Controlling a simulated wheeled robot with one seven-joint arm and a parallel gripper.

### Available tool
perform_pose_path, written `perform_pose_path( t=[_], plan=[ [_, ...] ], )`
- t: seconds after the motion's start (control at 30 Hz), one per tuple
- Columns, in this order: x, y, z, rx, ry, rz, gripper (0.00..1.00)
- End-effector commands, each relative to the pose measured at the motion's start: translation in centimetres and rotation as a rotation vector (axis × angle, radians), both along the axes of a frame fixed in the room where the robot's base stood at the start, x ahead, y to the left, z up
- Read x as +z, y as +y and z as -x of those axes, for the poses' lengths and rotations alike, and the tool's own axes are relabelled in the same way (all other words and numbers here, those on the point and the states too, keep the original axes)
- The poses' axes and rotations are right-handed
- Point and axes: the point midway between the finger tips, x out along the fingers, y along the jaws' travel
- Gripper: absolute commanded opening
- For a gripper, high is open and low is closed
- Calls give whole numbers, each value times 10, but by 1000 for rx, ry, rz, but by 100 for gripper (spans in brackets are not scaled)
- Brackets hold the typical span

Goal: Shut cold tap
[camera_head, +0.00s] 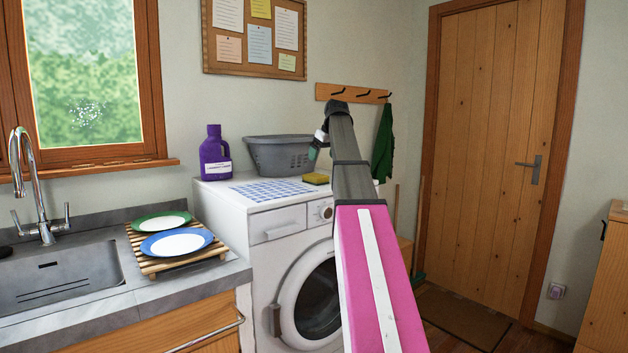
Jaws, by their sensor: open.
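A chrome tap (41,190) with a tall curved spout stands behind the sink at the far left. It has one lever on its left side (16,218) and one on its right side (67,214). I cannot tell which lever is the cold one, and no water stream can be made out. My gripper (315,150) is small in view at the end of my raised arm, in front of the grey basket's right end. It is open, far to the right of the tap and touching neither lever. Its fingers are partly hidden.
A wooden rack (150,264) with a green plate (161,221) and a blue plate (177,242) stands right of the sink basin (60,275). A purple bottle (214,155), grey basket (280,155) and yellow sponge (316,179) sit on the washing machine (262,225).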

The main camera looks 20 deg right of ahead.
Motion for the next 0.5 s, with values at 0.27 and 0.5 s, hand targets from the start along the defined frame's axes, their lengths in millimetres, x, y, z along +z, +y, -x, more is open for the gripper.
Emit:
perform_pose_path(
  t=[0.27,0.5],
  plan=[
    [-38,6,-14,0,2,0,99],
    [-51,10,-19,0,1,0,99]
  ],
)
